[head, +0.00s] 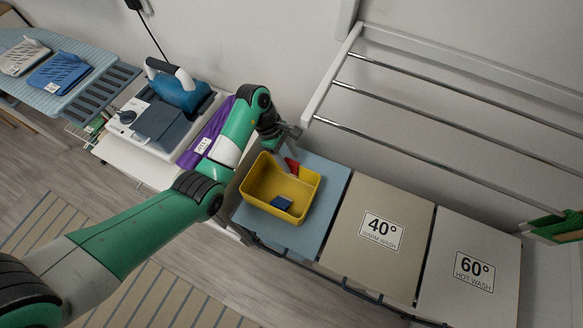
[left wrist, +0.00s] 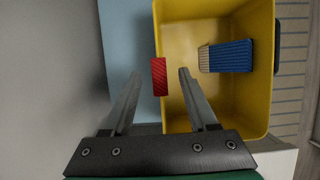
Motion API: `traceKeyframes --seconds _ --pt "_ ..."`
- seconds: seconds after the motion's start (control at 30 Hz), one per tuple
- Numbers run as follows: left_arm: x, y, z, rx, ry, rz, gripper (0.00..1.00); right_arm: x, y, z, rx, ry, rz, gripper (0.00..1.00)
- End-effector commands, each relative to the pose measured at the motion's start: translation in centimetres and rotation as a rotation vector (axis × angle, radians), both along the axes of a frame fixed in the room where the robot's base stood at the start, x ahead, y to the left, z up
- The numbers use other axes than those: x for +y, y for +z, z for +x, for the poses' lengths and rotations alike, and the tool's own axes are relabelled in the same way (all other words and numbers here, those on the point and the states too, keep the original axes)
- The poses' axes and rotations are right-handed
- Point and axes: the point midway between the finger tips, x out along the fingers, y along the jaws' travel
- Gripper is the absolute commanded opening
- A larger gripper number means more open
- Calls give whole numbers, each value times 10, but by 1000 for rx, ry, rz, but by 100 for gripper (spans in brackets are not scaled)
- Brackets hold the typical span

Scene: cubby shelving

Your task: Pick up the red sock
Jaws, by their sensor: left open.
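The red sock (head: 292,167) shows as a small ribbed red piece at the far rim of the yellow bin (head: 302,204). In the left wrist view the sock (left wrist: 159,76) lies across the bin's rim line, in the gap between my fingertips. Whether it rests on the rim or hangs over it is unclear. My left gripper (left wrist: 160,74) is open, with one finger on each side of the sock as seen from the wrist; contact is not visible. In the head view my left gripper (head: 286,146) is just behind the bin, partly hidden by its own wrist. My right gripper is not in view.
A folded blue item (head: 282,203) lies inside the bin. The bin stands on a blue-grey panel (head: 333,180); panels labelled 40° (head: 350,215) and 60° (head: 500,255) are clear. A metal-barred rack (head: 440,105) hangs behind. An iron (head: 178,92) stands left.

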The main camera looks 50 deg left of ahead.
Motion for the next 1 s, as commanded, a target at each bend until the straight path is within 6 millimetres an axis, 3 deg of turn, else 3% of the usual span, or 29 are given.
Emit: traceKeyframes --seconds 0.03,0.1,0.33,0.6,0.67,1.0 --pt "-3 -13 1 1 0 0 59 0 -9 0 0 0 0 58" --pt "-6 -19 2 1 0 0 59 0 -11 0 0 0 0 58" --pt "-7 -18 3 -1 0 0 57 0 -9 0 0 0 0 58" --pt "-6 -18 3 -1 0 0 8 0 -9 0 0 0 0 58" --pt "-6 -18 3 -1 0 0 0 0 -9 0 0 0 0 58" --pt "-6 -18 3 -1 -1 0 0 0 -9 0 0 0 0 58"
